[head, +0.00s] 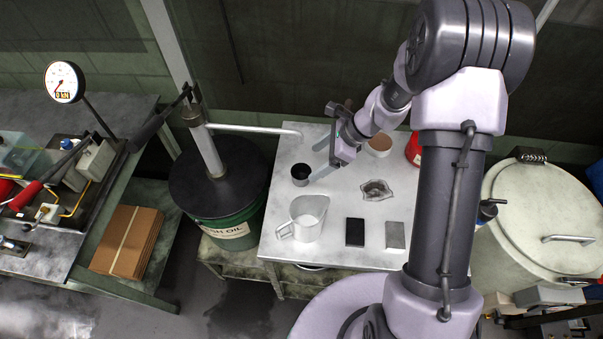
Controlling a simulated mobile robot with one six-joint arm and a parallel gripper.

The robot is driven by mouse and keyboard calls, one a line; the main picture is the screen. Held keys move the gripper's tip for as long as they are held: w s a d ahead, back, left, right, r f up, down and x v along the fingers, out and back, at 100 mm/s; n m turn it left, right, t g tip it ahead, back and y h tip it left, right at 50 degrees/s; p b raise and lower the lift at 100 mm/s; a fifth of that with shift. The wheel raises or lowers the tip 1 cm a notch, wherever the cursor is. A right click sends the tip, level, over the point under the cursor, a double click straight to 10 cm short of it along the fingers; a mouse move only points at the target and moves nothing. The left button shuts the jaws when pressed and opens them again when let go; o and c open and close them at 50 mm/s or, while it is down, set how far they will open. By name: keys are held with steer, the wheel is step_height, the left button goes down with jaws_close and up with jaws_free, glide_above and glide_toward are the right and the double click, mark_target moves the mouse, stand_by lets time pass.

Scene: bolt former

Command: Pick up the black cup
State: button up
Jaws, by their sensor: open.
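The black cup (300,175) stands upright on the light grey table (280,215), near its left side. It is small and dark, with a paler rim. My gripper (316,163) is open, its two pale fingers pointing left. The lower fingertip appears close to the cup's right side. The other finger lies farther back, above and right of the cup in the picture. I cannot tell the fingers' height over the table or whether one touches the cup. Nothing shows between the fingers.
A crumpled dish (376,190), a black block (355,232) and a grey block (395,235) lie to the right.

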mark_target(301, 172)
steer(key=b+x, duration=0.1)
steer(key=x, duration=0.3)
steer(key=shift+w+a+f, duration=0.1)
steer(key=shift+w+f, duration=0.05)
steer(key=shift+f, duration=0.1)
steer(key=b+x, duration=0.2)
steer(key=x, duration=0.3)
steer(key=shift+w+f, duration=0.2)
steer(key=shift+r, duration=0.15)
steer(key=c, duration=1.5)
